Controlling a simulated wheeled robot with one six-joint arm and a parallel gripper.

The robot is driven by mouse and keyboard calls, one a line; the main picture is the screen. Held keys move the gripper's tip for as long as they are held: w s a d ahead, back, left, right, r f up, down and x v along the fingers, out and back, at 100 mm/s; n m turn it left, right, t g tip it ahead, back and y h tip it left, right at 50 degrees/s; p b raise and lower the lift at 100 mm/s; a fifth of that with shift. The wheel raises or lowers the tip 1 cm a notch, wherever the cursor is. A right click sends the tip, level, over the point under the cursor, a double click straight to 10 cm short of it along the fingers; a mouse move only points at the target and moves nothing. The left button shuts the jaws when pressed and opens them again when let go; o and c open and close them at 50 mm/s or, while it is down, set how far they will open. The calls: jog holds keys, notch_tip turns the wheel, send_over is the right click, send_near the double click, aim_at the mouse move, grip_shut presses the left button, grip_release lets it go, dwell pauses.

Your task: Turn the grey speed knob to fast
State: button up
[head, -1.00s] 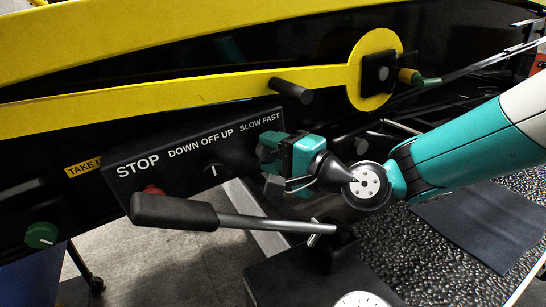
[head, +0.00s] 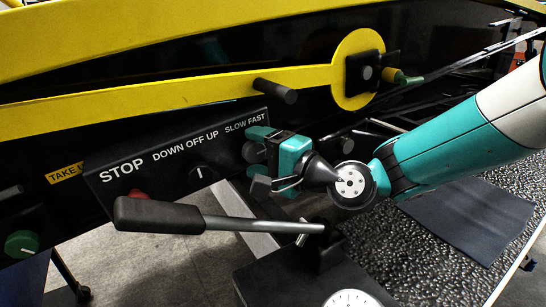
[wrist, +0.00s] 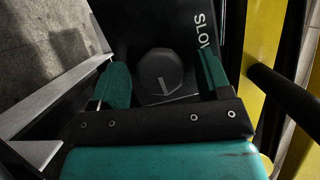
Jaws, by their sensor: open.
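The grey speed knob (wrist: 160,75) shows in the wrist view as a dark round knob on the black panel. A pale pointer line lies on its lower part in that view. My gripper (wrist: 161,62) is open, with one teal finger on each side of the knob and small visible gaps. In the head view my gripper (head: 255,158) is at the right end of the control panel (head: 105,192), below the SLOW FAST label (head: 245,121). The knob is largely hidden there by the fingers.
A dark selector (head: 202,175) sits under DOWN OFF UP, and a red stop button (head: 137,194) is under STOP. A large black-handled lever (head: 160,215) crosses in front below my gripper. A black peg (head: 275,90) sticks out above the panel.

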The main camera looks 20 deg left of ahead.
jog(key=b+v, duration=0.6)
jog(key=v, duration=1.1)
jog(key=shift+d, duration=0.25)
jog(key=shift+s, duration=0.1)
